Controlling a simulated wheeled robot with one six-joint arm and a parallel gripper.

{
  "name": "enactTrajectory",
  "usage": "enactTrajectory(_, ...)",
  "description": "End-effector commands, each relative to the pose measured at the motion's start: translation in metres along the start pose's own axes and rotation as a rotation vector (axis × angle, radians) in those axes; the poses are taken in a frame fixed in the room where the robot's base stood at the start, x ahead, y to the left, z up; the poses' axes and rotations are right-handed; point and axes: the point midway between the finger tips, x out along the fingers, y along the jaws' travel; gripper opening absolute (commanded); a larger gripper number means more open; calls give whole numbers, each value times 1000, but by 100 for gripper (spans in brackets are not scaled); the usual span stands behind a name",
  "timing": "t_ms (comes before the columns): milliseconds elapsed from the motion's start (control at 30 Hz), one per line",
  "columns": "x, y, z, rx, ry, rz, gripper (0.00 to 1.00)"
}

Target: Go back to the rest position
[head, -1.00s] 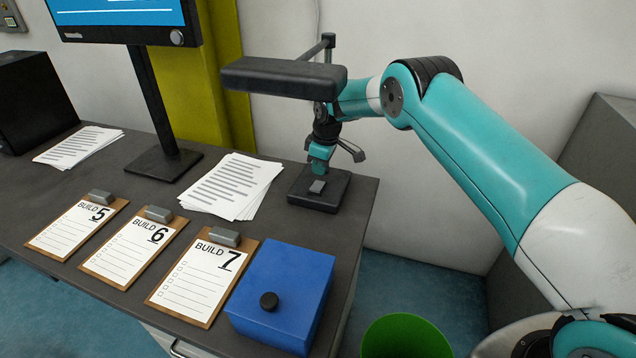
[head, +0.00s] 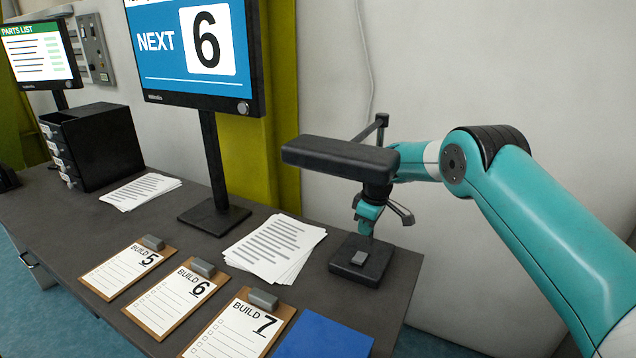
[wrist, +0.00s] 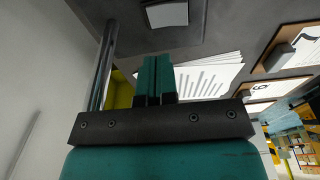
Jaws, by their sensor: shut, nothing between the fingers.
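My gripper (head: 366,230) is above the black pedestal (head: 376,270), pointing down, with a visible gap over its small grey block (head: 360,257). The two teal fingers (wrist: 155,78) are pressed together in the wrist view, with nothing between them. The grey block also shows in the wrist view (wrist: 167,13), beyond the fingertips. My arm reaches in from the right, and a dark padded part of it hides some of the wrist in the head view.
A monitor (head: 195,50) reads "NEXT 6". A black drawer unit (head: 105,145) stands left. The wall is close behind.

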Motion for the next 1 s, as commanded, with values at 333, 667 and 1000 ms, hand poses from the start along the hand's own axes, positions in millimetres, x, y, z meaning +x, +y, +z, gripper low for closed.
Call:
enactTrajectory(333, -108, -47, 64, 354, 26, 61, 0)
enactTrajectory(667, -180, -152, 176, 737, 57, 138, 0)
enactTrajectory(1000, -199, -244, 243, 913, 95, 152, 0)
